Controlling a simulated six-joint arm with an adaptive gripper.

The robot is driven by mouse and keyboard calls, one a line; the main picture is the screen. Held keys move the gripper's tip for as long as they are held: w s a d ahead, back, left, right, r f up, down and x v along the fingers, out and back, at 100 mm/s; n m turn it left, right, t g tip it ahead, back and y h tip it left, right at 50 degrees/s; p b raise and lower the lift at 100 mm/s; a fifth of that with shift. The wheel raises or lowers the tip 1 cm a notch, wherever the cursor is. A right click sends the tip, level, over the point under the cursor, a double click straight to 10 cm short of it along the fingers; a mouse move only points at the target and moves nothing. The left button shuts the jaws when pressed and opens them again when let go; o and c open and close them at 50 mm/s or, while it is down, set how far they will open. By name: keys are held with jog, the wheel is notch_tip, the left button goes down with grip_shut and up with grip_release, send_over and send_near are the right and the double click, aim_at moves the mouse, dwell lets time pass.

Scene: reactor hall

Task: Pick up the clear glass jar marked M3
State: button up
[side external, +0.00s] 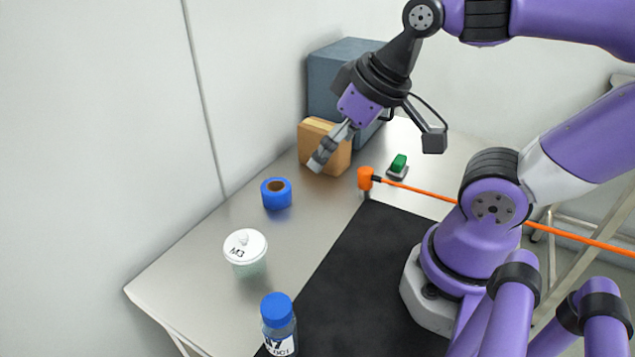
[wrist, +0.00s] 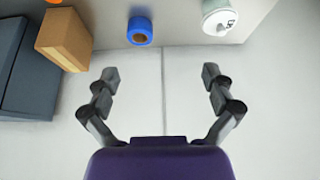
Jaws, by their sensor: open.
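The clear glass jar marked M3 (side external: 246,262) stands upright on the grey table, towards its left front, with a white knobbed lid. It also shows at the top right of the wrist view (wrist: 222,20), partly cut off by the frame edge. My gripper (side external: 320,160) is in the air over the back part of the table, in front of the cardboard box in the side view and well apart from the jar. In the wrist view my gripper (wrist: 158,82) has its two fingers wide apart with nothing between them.
A blue tape roll (side external: 276,194) lies between the jar and the cardboard box (side external: 334,153). A blue-capped bottle (side external: 279,328) stands in front of the jar. A grey box (side external: 330,62), a green switch (side external: 398,165) and an orange post (side external: 365,179) are farther back. A wall runs along the left.

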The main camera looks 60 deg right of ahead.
jog(key=n+g+y, duration=0.2)
jog(key=n+y, duration=0.1)
jog(key=n, duration=0.4)
send_near(249, 243)
jog(key=f, duration=0.1)
jog(key=shift+n, duration=0.7)
jog(key=x, duration=0.6)
jog(key=shift+w+a+r, duration=0.1)
jog(key=shift+w, duration=0.2)
jog(key=shift+x, duration=2.95)
jog(key=shift+s, duration=0.15)
jog(key=c, duration=1.2)
